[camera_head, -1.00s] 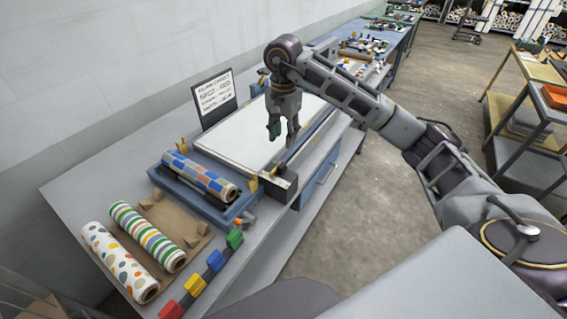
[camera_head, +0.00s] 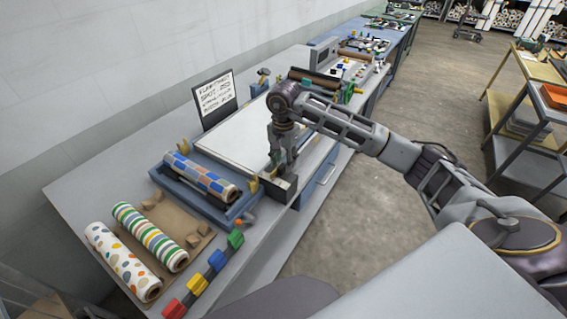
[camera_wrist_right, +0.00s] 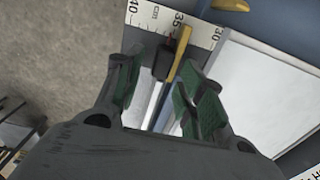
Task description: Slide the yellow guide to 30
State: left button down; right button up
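The yellow guide (camera_wrist_right: 182,52) is a thin strip that crosses the white scale (camera_wrist_right: 152,18) near its 35 label in the right wrist view. A black knob (camera_wrist_right: 164,61) sits beside the strip. My right gripper (camera_wrist_right: 163,92) is open, with one green-padded finger on each side of the knob and strip. I see a gap on the left, and the right pad is close to the strip; contact is unclear. In the head view my right gripper (camera_head: 281,165) is low at the near right end of the white table (camera_head: 235,137) and hides the guide. My left gripper is not in view.
A patterned roll (camera_head: 202,175) lies in a blue cradle (camera_head: 190,195) left of the gripper. Two more rolls and several coloured clips lie nearer. A sign (camera_head: 214,98) stands behind the white table. Open floor is to the right.

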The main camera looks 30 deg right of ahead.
jog(key=shift+f, duration=0.95)
grip_shut()
